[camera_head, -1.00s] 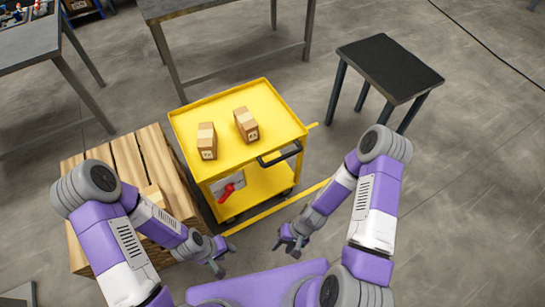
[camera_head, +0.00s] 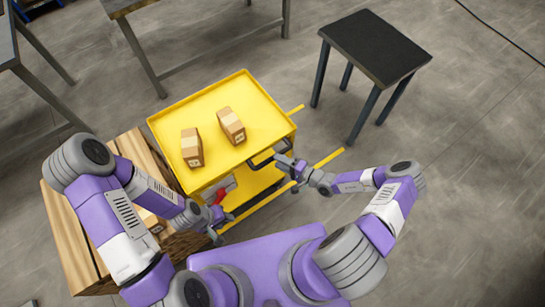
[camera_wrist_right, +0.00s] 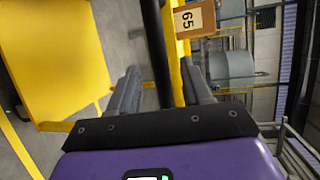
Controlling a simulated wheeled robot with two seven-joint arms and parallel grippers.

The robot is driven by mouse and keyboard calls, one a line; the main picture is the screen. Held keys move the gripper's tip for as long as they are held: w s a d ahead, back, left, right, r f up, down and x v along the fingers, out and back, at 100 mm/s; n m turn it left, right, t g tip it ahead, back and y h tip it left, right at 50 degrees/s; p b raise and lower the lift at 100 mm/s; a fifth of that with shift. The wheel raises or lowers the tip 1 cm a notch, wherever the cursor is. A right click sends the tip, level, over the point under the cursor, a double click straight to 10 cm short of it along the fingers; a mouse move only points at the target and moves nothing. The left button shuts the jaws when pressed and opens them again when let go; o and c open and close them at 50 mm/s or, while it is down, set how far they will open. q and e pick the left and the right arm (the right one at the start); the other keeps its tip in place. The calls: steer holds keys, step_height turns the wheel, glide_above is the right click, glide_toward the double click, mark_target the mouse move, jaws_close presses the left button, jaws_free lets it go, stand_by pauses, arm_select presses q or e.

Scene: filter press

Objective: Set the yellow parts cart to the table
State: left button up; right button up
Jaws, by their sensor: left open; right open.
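The yellow parts cart (camera_head: 205,105) stands in the middle of the head view, with two brown boxes (camera_head: 231,125) on its top tray. Its black handle (camera_head: 268,158) is on the near right side. My right gripper (camera_head: 287,163) is open at this handle. In the right wrist view the dark handle bar (camera_wrist_right: 157,50) runs between the open fingers (camera_wrist_right: 160,90); contact cannot be told. My left gripper (camera_head: 218,228) is open, low by the cart's near left side, close to a red part (camera_head: 219,196). A grey table (camera_head: 118,6) is at the top edge.
A wooden pallet or crate stack (camera_head: 70,235) stands close at the cart's left, partly hidden by my left arm. A dark-topped small table (camera_head: 375,45) stands at the back right. Yellow lines (camera_head: 328,158) mark the floor beside the cart. The floor at right is clear.

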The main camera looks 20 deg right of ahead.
steer(key=shift+b+x, duration=0.35)
steer(key=shift+x, duration=1.7)
jaws_close()
